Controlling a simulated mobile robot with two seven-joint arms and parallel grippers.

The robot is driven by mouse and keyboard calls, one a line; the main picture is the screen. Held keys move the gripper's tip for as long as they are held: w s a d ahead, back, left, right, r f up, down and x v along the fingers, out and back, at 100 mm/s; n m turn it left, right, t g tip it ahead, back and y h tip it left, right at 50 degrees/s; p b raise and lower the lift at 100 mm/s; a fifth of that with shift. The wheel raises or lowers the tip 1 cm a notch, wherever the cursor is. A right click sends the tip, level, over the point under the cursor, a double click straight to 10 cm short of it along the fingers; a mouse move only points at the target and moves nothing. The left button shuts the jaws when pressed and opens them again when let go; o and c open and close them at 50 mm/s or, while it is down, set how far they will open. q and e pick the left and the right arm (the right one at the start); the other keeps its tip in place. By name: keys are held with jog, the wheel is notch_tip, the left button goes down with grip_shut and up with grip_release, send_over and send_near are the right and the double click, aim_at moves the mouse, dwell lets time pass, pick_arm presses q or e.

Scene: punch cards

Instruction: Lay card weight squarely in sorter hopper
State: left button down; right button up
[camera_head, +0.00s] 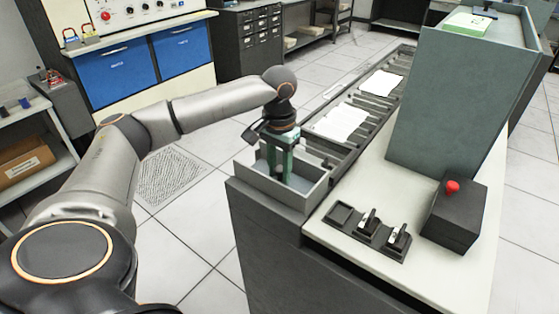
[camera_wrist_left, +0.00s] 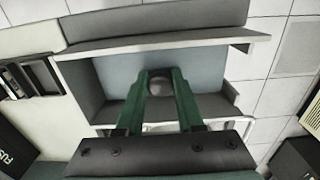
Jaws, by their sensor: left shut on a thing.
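The sorter hopper (camera_head: 308,202) is an open grey box at the near left end of the sorter. My left gripper (camera_head: 280,178) points down into it, its green fingers between the walls. In the left wrist view the fingers (camera_wrist_left: 160,88) are shut on a grey rounded knob, which I take for the grip of the card weight (camera_wrist_left: 159,86). A flat blue-grey surface lies around the knob inside the hopper (camera_wrist_left: 78,50); I cannot tell whether it is the weight's plate or the hopper floor, nor whether the weight touches down. My right gripper is not in view.
The sorter track (camera_head: 375,100) with white cards (camera_head: 340,122) runs back right from the hopper. A tall grey-green housing (camera_head: 455,100) stands beside it. A black box with a red button (camera_head: 452,187) and a small black switch panel (camera_head: 368,230) sit on the white top.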

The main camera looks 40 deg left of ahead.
aim_at(279, 180)
pick_arm(q)
jog(key=shift+f, duration=1.9)
jog(key=shift+c, duration=2.3)
grip_release()
jog(key=shift+f, duration=0.1)
notch_tip(279, 180, up, 13)
jog(key=shift+f, duration=0.15)
